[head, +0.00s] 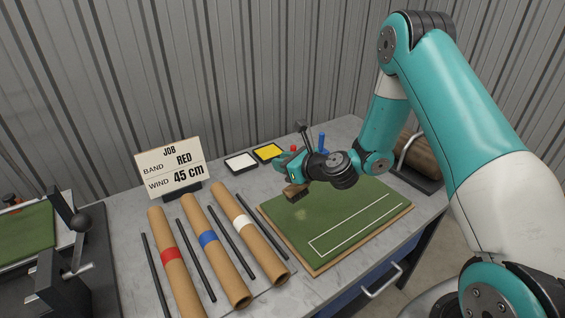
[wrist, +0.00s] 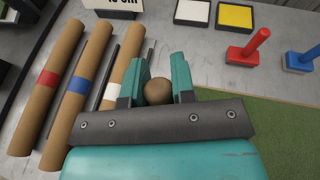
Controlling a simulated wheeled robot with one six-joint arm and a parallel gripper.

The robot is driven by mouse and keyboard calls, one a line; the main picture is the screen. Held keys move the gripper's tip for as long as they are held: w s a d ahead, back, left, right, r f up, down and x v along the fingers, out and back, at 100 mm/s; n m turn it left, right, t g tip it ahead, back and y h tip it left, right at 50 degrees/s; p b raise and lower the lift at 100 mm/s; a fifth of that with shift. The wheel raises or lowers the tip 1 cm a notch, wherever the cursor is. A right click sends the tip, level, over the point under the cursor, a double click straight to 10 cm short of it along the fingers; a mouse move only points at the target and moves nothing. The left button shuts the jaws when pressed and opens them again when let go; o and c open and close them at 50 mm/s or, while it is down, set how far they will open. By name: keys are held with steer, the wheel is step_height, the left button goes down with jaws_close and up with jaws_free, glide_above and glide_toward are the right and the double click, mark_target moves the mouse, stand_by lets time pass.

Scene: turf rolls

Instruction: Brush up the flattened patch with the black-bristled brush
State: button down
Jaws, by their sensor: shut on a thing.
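My gripper (head: 291,180) is shut on a brush (head: 296,192) and holds it over the back left part of the green turf mat (head: 345,219). In the wrist view the brush's round brown wooden top (wrist: 158,91) sits between the two teal fingers. Its bristles are hidden there, and their colour cannot be made out in the head view. A paler spot on the turf, the flattened patch (head: 301,214), lies just in front of and below the brush. A gap between brush and turf cannot be judged for certain.
Cardboard tubes with red (head: 172,256), blue (head: 208,239) and white (head: 244,222) bands lie left of the mat among dark rods. Behind stand a job sign (head: 170,167), white (head: 240,162) and yellow (head: 268,152) pads, and red (wrist: 247,47) and blue (wrist: 300,60) handled stamps.

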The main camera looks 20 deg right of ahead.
stand_by(0.5)
steer(key=shift+f+b, duration=0.3)
steer(key=shift+f, duration=0.2)
steer(key=shift+r, duration=0.1)
